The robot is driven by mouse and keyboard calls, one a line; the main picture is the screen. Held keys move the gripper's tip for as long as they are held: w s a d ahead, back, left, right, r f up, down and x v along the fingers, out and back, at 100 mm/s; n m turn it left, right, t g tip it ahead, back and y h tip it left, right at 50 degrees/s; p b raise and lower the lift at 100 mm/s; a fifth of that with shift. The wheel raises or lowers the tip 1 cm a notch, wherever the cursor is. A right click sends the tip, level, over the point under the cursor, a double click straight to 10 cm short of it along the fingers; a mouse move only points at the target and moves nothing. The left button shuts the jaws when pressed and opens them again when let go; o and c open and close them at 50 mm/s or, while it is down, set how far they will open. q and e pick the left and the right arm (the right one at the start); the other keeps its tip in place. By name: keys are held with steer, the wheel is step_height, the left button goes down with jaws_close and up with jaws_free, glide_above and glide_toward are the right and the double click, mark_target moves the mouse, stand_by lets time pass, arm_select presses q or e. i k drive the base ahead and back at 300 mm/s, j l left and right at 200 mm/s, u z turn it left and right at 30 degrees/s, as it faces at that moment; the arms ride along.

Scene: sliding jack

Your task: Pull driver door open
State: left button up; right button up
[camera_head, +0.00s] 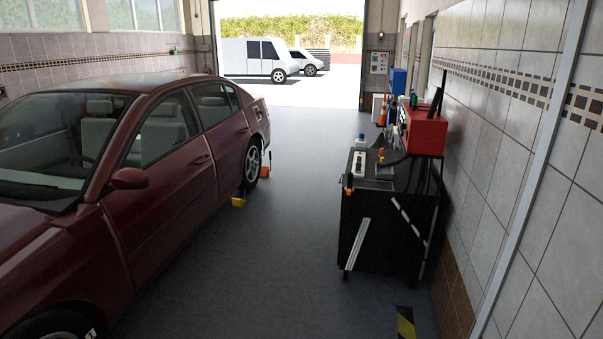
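A dark red car (160,215) fills the left side of the head view, its front toward me. Its near front side door (165,195), with a side mirror (129,179) at its front edge, looks shut or nearly shut. A small door handle (201,160) shows near the door's rear edge. Neither of my grippers is in view.
A black workbench (375,225) with a red box (424,131) stands along the tiled right wall (520,130). A yellow chock (238,201) lies by the car's rear wheel. Grey floor (285,230) is clear between car and bench, toward the open garage doorway.

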mark_target(152, 209)
steer(key=i+u, duration=0.15)
steer(key=i, duration=0.3)
steer(key=i+l+u, duration=0.2)
steer(key=i, duration=0.3)
steer(key=i+u, duration=0.15)
steer(key=i, duration=0.3)
steer(key=i+j, duration=0.2)
steer(key=i, duration=0.6)
steer(key=i+j, duration=0.15)
steer(key=i, duration=0.6)
steer(key=i+j+u, duration=0.1)
steer(key=i, duration=0.7)
steer(key=i+j, duration=0.25)
steer(key=i, duration=0.5)
steer(key=i+u, duration=0.15)
steer(key=i, duration=0.5)
steer(key=i+l+u, duration=0.15)
steer(key=i, duration=0.45)
